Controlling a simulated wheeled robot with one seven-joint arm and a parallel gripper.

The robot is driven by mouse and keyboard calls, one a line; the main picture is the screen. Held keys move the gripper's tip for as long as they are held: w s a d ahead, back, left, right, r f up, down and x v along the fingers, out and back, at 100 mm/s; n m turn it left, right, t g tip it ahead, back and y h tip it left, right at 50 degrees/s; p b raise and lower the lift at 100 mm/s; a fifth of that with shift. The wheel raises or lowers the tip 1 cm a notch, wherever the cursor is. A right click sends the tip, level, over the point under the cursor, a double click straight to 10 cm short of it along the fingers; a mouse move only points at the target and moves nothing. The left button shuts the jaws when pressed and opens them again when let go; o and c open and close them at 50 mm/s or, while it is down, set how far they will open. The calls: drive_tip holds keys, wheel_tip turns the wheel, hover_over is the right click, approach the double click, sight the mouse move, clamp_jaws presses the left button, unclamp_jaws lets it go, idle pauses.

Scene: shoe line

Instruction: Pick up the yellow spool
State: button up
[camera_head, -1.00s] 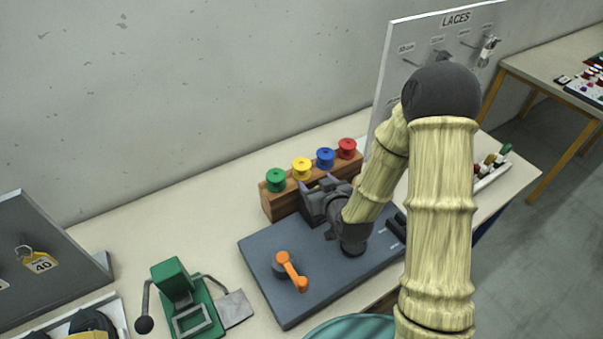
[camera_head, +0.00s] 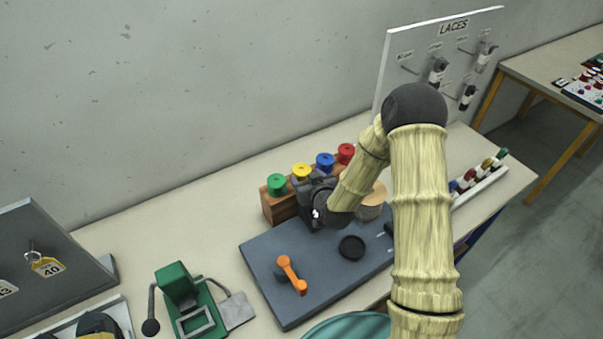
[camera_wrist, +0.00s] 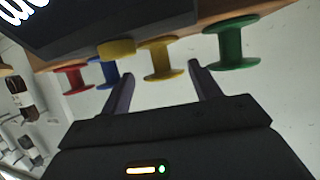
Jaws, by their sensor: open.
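The yellow spool (camera_head: 301,171) stands in a row on a wooden rack (camera_head: 279,207), between the green spool (camera_head: 277,184) and the blue spool (camera_head: 325,162). My gripper (camera_head: 307,184) is just in front of the rack at the yellow spool. In the wrist view, which looks upside down, my gripper (camera_wrist: 160,72) is open and empty. The yellow spool (camera_wrist: 160,60) shows between the two fingertips, around their tip level; I cannot tell whether they touch it. The green spool (camera_wrist: 237,45) is right of the right finger, and the blue spool (camera_wrist: 107,74) is close to the left finger.
The red spool (camera_head: 346,152) ends the row. A grey mat (camera_head: 322,285) with an orange lever (camera_head: 289,270) and a black disc (camera_head: 351,248) lies in front. A LACES board (camera_head: 415,62) stands behind right, and a green press (camera_head: 180,290) stands at left.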

sight(301, 171)
drive_tip(key=p+x, duration=0.1)
drive_tip(key=x, duration=0.2)
drive_tip(key=shift+w+a+r+p, duration=0.2)
drive_tip(key=shift+a+r+p, duration=0.05)
drive_tip(key=shift+p, duration=0.15)
drive_tip(key=shift+w+a+f, duration=0.15)
drive_tip(key=shift+w+f, duration=0.15)
drive_tip(key=shift+w, duration=0.15)
drive_tip(key=c, duration=0.7)
drive_tip(key=shift+c, duration=0.2)
drive_tip(key=shift+r+b, duration=1.35)
drive_tip(key=shift+r, duration=3.65)
